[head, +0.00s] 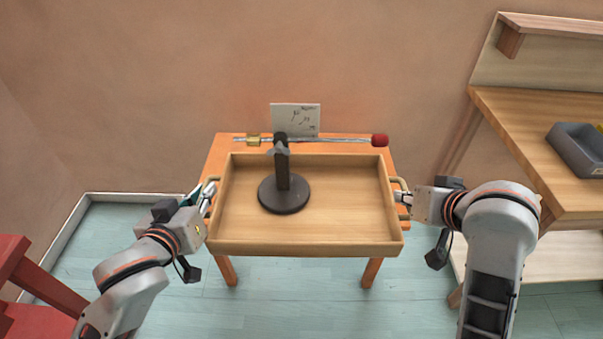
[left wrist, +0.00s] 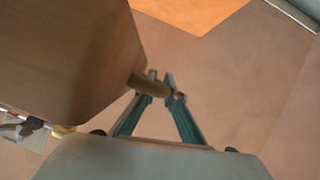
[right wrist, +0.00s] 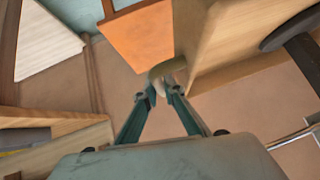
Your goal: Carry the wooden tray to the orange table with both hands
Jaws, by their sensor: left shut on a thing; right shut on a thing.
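The wooden tray (head: 330,246) is in front of me, roughly level, in the middle of the head view. It overlaps the orange table (head: 222,148), whose legs show below it; I cannot tell whether they touch. My left gripper (head: 208,196) is shut on the tray's left handle, seen in the left wrist view (left wrist: 148,85). My right gripper (head: 403,197) is shut on the right handle, seen in the right wrist view (right wrist: 166,68). A black stand (head: 284,197) with a round base stands upright inside the tray, left of centre.
A thin rod with a red ball end (head: 380,140) crosses behind the stand's top. A white marked card (head: 296,119) is behind it. A wooden workbench (head: 560,125) with a grey bin (head: 578,152) is at right. A red piece of furniture (head: 30,280) is at lower left.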

